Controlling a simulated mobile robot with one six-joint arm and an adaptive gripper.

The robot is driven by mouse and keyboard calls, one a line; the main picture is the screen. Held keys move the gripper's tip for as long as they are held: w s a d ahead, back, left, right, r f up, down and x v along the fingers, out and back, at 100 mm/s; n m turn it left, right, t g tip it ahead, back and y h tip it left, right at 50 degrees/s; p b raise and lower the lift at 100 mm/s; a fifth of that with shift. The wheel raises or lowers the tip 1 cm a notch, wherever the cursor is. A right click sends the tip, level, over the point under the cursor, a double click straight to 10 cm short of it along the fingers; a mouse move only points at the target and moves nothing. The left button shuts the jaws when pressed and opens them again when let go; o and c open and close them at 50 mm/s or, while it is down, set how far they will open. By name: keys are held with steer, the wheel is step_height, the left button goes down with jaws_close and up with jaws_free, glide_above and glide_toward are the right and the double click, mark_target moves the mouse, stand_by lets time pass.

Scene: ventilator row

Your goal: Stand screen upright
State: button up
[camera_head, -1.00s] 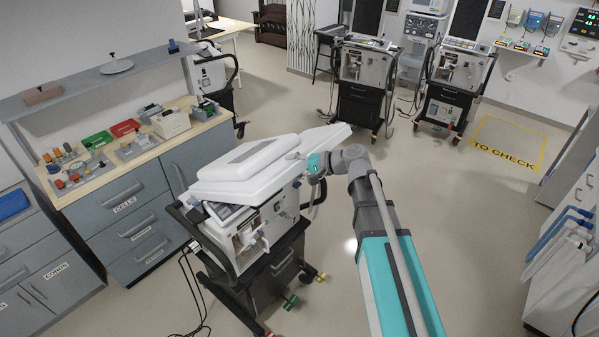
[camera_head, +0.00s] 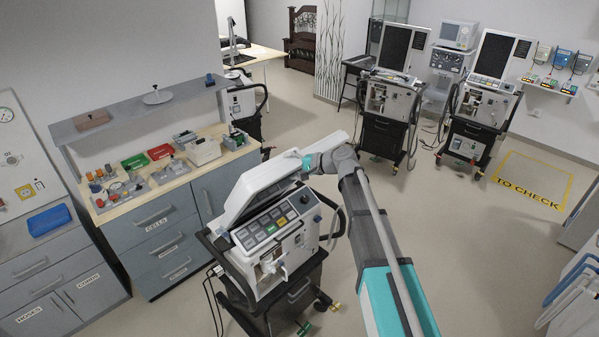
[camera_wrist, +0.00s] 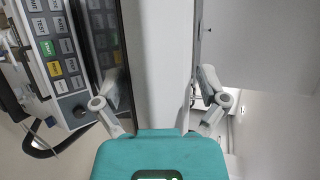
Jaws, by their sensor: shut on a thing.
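The ventilator (camera_head: 268,262) stands on a black cart in the front middle of the head view. Its white screen (camera_head: 255,185) is tilted partly up, with its lower side near the control panel (camera_head: 265,228), whose keys are visible. My gripper (camera_head: 305,163) is at the screen's right edge. In the wrist view the screen's edge (camera_wrist: 158,50) runs between the two fingers of my gripper (camera_wrist: 160,90), which are closed on it. The keys also show at the left of the wrist view. The fingertip contact is hard to see in the head view.
Two ventilators (camera_head: 390,97) (camera_head: 480,105) with upright screens stand at the back right. A counter (camera_head: 225,165) with drawers, trays and parts is at the left. A yellow-marked floor area (camera_head: 530,180) lies at the right. Open floor lies behind my arm.

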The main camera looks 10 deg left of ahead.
steer(key=shift+w+a+r+p, duration=0.5)
steer(key=shift+w+a+r, duration=0.2)
steer(key=shift+w+a, duration=0.3)
